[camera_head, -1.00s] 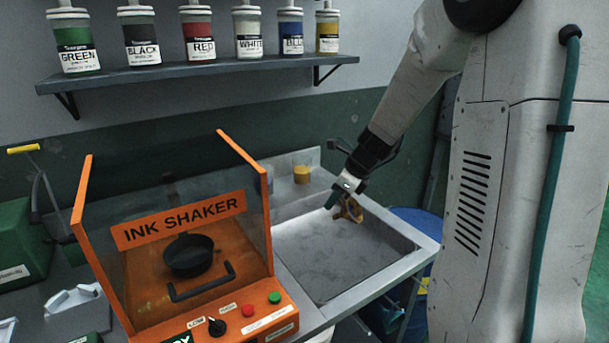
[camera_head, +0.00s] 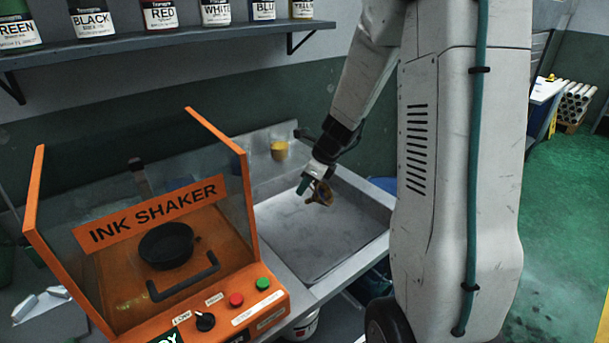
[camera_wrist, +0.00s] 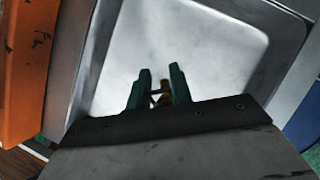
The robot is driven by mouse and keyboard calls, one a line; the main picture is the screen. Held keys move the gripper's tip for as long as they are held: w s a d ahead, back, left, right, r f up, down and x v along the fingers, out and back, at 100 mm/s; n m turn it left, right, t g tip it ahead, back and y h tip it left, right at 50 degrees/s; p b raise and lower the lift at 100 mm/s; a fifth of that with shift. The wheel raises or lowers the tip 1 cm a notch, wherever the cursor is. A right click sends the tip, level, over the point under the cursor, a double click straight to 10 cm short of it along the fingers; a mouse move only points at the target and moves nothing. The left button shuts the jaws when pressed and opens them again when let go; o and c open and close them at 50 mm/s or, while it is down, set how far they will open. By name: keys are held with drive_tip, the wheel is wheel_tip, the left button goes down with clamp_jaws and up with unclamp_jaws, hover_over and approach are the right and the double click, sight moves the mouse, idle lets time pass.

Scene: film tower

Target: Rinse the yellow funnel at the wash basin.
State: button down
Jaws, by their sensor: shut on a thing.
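My gripper (camera_head: 312,189) hangs over the wash basin (camera_head: 342,274), above its back right part. The funnel's full shape is partly hidden by the fingers. The basin floor looks grey and bare; I see no running water.
An orange ink shaker (camera_head: 165,230) stands directly left of the basin. A yellow cup-like thing (camera_head: 279,150) sits at the basin's back edge. Ink bottles line the wall shelf (camera_head: 170,44) above. Green floor (camera_head: 560,220) is open on the right.

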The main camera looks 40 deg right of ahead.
sight(307, 202)
drive_tip(key=shift+f, duration=4.05)
drive_tip(key=shift+r, duration=0.1)
wheel_tip(307, 202, up, 13)
idle(2.3)
drive_tip(key=shift+r, duration=1.9)
